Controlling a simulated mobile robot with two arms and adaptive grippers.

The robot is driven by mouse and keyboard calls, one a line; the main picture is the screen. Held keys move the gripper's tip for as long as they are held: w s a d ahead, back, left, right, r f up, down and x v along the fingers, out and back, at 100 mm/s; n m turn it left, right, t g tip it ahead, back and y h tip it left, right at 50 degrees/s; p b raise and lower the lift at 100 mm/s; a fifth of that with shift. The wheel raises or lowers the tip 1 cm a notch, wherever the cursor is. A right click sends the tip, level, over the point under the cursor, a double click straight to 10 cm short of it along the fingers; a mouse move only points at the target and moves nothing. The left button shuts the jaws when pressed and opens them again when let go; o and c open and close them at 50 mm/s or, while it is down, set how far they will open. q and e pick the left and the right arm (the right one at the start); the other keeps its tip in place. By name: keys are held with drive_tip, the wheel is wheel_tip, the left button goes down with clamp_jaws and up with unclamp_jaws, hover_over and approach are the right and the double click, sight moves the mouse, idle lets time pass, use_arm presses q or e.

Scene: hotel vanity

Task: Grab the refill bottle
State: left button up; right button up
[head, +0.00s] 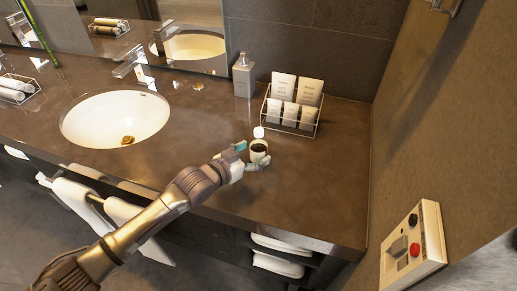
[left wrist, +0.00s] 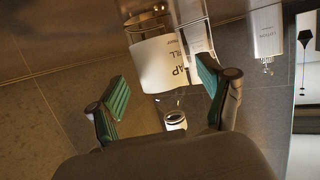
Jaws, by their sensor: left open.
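The refill bottle (head: 259,146), small with a white cap and a dark band, stands upright on the vanity counter in front of the wire rack. In the left wrist view a bottle with a large pale label (left wrist: 160,66) with partly readable letters lies between and beyond the two fingers. My left gripper (head: 250,157) is open at the bottle, one finger on its left side and one at its near right. It also shows in the left wrist view (left wrist: 162,88), with green pads spread apart. I cannot tell whether the pads touch the bottle. My right gripper is out of view.
A wire rack (head: 291,127) with several white tubes stands just behind the bottle. A grey pump dispenser (head: 243,77) is left of it. A sink (head: 116,118) is further left. The counter (head: 325,190) is clear to the right.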

sight(253, 153)
use_arm(q)
drive_tip(key=shift+x, duration=1.55)
drive_tip(key=shift+a, duration=0.1)
drive_tip(key=shift+c, duration=0.2)
drive_tip(key=c, duration=1.3)
